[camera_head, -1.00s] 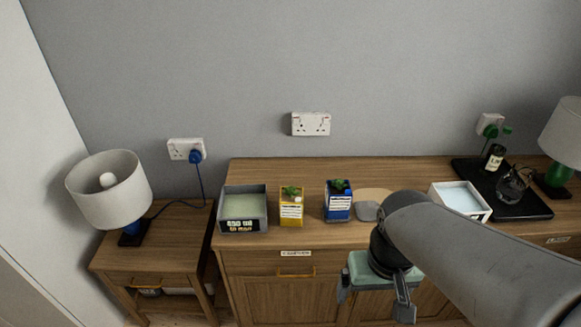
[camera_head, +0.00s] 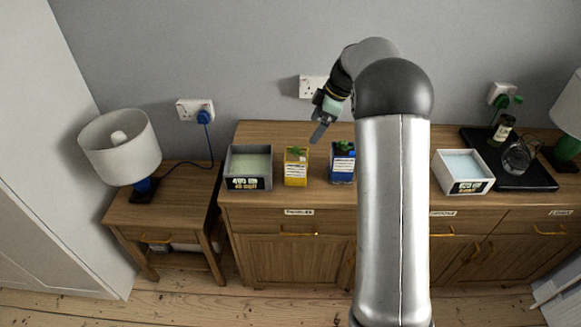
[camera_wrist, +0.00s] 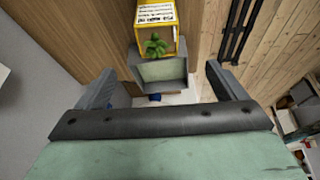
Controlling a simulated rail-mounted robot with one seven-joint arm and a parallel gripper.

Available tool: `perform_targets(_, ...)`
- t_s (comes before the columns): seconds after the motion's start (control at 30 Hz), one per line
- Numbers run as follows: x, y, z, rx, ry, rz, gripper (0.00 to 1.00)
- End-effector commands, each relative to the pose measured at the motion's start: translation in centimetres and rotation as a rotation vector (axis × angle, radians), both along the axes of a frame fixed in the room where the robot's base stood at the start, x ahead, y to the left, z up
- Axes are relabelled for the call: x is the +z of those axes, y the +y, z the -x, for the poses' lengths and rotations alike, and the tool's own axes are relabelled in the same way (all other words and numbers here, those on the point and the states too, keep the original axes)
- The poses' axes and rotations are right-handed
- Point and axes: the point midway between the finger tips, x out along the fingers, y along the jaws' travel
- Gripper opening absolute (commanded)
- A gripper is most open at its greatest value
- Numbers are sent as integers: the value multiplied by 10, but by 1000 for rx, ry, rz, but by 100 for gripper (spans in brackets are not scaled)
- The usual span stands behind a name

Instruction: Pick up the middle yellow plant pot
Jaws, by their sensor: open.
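The yellow plant pot (camera_head: 295,168) stands upright on the wooden sideboard, with a white label and a small green plant. It sits between a grey box and a blue pot. In the wrist view the yellow pot (camera_wrist: 157,16) shows at the top, beyond the fingers, its plant toward me.
The grey box (camera_head: 248,167) stands left of the yellow pot. The blue pot (camera_head: 342,162) stands close on its right. A white box (camera_head: 464,172) and a black tray (camera_head: 530,180) with a bottle and jug are further right. A lamp (camera_head: 120,150) stands on the side table.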

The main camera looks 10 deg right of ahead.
Motion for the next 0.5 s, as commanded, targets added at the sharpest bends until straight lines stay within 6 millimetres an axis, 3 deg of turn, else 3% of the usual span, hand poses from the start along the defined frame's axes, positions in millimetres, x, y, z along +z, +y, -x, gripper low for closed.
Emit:
perform_targets(0.3, -62, 27, -6, 0, 7, 0, 91)
perform_targets(0.5, -91, 38, -9, -2, 4, 1, 91)
